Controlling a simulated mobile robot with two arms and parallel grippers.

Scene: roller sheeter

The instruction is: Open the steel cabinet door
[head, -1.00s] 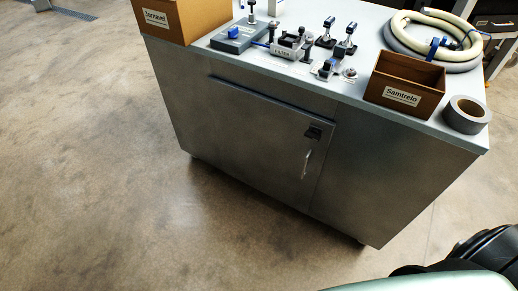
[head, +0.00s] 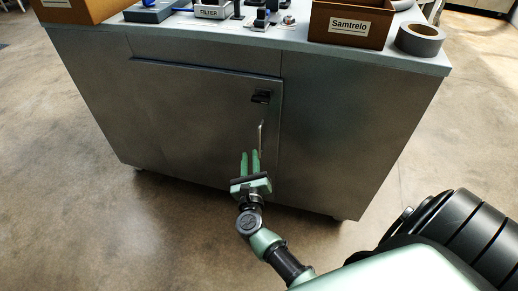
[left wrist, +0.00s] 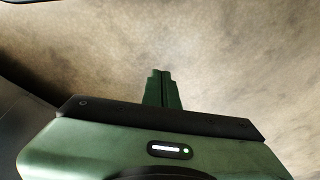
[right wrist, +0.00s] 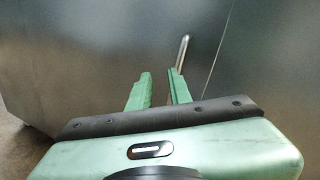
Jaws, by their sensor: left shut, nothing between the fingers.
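The steel cabinet door (head: 195,115) is closed on the front of the cabinet. Its upright bar handle (head: 261,137) is at the door's right side, below a black latch (head: 262,97). My right gripper (head: 250,156) is in front of the door's lower right, its fingers pointing up near the handle. In the right wrist view the fingers are apart with nothing between them, and the handle (right wrist: 183,52) is beyond the right finger; I cannot tell whether they touch. My left gripper (left wrist: 161,74) is shut and empty above bare floor in the left wrist view.
The worktop (head: 290,43) carries a box labelled Samtrelo (head: 349,26), a roll of grey tape (head: 420,39), another brown box (head: 75,9) and a filter device (head: 212,10). Open concrete floor (head: 65,200) lies to the left of the cabinet.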

